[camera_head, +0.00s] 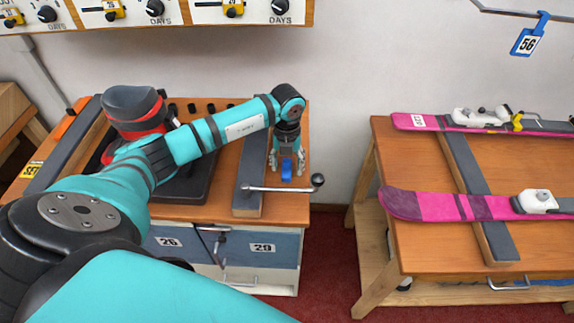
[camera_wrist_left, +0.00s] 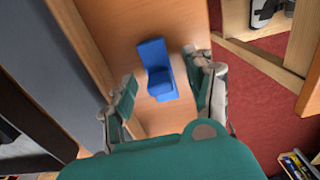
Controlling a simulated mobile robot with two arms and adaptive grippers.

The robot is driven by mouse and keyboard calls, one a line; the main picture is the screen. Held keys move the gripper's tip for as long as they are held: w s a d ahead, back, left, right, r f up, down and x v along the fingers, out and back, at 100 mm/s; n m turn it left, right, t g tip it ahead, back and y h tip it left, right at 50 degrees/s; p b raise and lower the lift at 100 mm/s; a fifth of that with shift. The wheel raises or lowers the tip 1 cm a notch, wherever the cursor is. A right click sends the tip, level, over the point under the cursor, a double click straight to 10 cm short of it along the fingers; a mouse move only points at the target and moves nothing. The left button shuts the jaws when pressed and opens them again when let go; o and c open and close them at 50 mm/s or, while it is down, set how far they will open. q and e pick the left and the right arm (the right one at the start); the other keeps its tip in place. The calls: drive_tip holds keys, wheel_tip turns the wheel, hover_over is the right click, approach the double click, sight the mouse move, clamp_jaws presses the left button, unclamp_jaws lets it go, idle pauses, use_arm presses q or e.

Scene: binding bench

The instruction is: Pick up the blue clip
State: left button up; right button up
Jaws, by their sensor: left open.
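The blue clip (camera_head: 287,170) is small and stands on the wooden top of the left bench, near its right edge. In the left wrist view the blue clip (camera_wrist_left: 157,70) shows as an upright block with a step at its lower end. My left gripper (camera_head: 286,160) points down over it, with its fingers open and empty. In the wrist view the clip lies between the two fingers (camera_wrist_left: 162,82), with a gap on each side. I cannot tell the exact height of the fingertips above the bench. My right gripper is not in view.
A metal lever with a black knob (camera_head: 318,180) lies in front of the clip. A grey padded bar (camera_head: 250,175) runs left of it. A red and black boot (camera_head: 135,108) stands farther left. Pink skis (camera_head: 450,205) lie on the right bench (camera_head: 425,262). A blue tag (camera_head: 527,41) hangs upper right.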

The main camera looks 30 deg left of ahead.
use_arm(q)
clamp_jaws()
idle(0.3)
